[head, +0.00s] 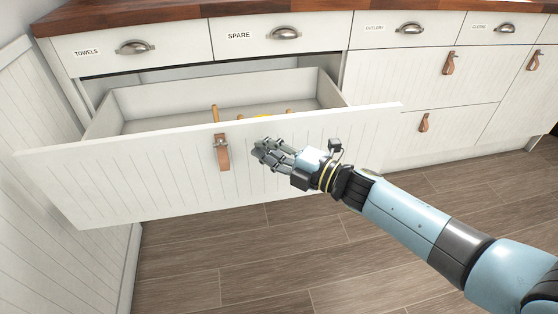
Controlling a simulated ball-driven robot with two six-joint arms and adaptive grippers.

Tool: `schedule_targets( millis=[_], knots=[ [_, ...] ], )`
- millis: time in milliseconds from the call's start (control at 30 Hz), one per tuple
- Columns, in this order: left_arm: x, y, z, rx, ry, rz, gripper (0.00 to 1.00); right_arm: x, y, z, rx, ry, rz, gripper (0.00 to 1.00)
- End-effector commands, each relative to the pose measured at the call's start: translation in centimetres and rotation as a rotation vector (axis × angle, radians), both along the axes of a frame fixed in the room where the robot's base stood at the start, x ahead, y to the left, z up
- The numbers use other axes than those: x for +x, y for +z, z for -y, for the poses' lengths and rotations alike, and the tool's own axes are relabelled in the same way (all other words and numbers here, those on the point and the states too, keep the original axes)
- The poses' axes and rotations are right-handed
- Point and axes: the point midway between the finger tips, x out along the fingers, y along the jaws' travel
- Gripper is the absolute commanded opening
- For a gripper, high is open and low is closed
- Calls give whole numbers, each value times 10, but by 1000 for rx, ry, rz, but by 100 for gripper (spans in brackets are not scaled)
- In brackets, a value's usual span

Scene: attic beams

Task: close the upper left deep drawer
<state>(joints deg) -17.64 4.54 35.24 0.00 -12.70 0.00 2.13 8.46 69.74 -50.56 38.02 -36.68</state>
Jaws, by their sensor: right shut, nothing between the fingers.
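The upper left deep drawer (120,185) is pulled well out of the cabinet, below the drawers labelled TOWELS and SPARE. Its white grooved front carries a brown leather pull (222,152). Inside the drawer are a few yellow and wooden items, mostly hidden by the front panel. My right gripper (262,150) is shut and empty, in front of the drawer front and to the right of the leather pull. I cannot tell whether its fingers touch the panel. My left gripper is not in view.
The TOWELS drawer (170,45), the SPARE drawer (310,32) and the cutlery drawer (390,30) are shut. Deep drawers with leather pulls to the right (400,75) are shut. A white panelled side wall (60,120) stands close at left. The wood floor (240,260) is clear.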

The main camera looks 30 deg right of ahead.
Motion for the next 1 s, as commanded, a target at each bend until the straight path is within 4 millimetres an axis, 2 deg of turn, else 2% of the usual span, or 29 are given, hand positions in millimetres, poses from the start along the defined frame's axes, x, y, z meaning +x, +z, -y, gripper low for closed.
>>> schedule_targets(
  millis=[167, 333, 733, 1000],
  knots=[
    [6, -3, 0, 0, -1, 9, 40, 12, 0, 4, 1, 0, 0, 0],
    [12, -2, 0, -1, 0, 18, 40, 13, 0, 4, 1, 0, 0, 0],
    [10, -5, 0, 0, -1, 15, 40, 18, -1, 6, 1, -1, 0, 0],
    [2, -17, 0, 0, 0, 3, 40, 44, -2, 13, 0, -1, 1, 0]
  ],
)
